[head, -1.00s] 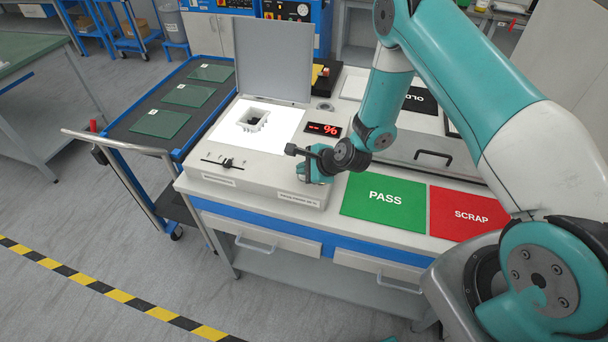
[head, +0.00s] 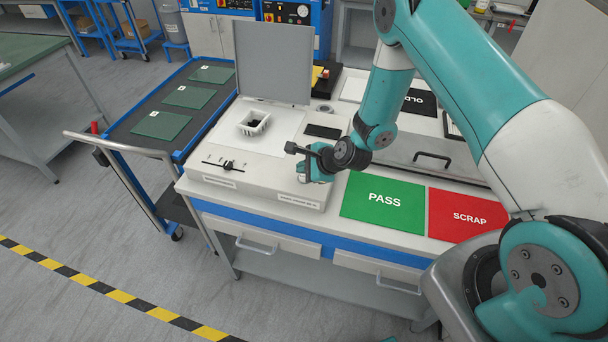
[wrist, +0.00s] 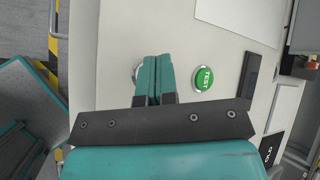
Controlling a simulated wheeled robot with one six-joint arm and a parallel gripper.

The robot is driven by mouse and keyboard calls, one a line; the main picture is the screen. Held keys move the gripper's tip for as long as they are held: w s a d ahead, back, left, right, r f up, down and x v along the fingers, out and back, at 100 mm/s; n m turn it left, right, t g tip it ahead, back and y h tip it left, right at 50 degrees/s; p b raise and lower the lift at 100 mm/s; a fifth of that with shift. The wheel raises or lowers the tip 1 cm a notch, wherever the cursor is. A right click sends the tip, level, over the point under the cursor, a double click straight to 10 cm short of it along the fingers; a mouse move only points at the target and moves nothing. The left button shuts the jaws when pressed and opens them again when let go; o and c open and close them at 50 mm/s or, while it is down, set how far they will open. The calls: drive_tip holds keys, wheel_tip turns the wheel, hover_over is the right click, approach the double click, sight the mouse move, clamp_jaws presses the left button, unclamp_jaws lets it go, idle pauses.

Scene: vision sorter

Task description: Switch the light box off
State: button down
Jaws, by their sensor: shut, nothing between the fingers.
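The light box (head: 200,172) stands on the bench with its grey lid (head: 272,62) raised. Its top panel (head: 230,138) is unlit and its small display (head: 323,131) is dark. A slider (head: 228,165) sits at the front left of the box. My gripper (head: 300,175) is shut and empty at the box's front right corner. In the wrist view, my closed fingers (wrist: 154,85) cover part of a silver-rimmed button (wrist: 138,72). A green TEST button (wrist: 204,79) lies to their right.
A green PASS mat (head: 384,200) and a red SCRAP mat (head: 466,214) lie right of the box. A cart (head: 120,138) with green numbered plates stands at left. A metal cover with a black handle (head: 433,157) is behind the mats.

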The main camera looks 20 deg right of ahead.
drive_tip(key=shift+r, duration=0.1)
wheel_tip(320, 180, up, 5)
drive_tip(key=p, duration=0.3)
drive_tip(key=shift+p, duration=0.4)
idle(0.6)
drive_tip(key=s+a+r+n+g+y+b, duration=0.1)
drive_tip(key=s+a+r+n+g+b, duration=0.2)
drive_tip(key=r+n, duration=0.4)
drive_tip(key=s+a+r+n+g+b, duration=0.1)
drive_tip(key=s+a+r+n, duration=0.4)
drive_tip(key=r, duration=0.5)
drive_tip(key=s+d+r+n+g+h+b, duration=0.1)
drive_tip(key=s+r+n, duration=0.3)
drive_tip(key=s+n, duration=0.3)
drive_tip(key=s+d+r+n+g+h+b, duration=0.1)
drive_tip(key=s+r+n, duration=0.3)
drive_tip(key=s+n, duration=0.4)
drive_tip(key=s+d+g+b, duration=0.1)
drive_tip(key=s, duration=0.6)
drive_tip(key=shift+s+d+r, duration=0.2)
drive_tip(key=shift+d+r, duration=0.05)
drive_tip(key=shift+d, duration=0.05)
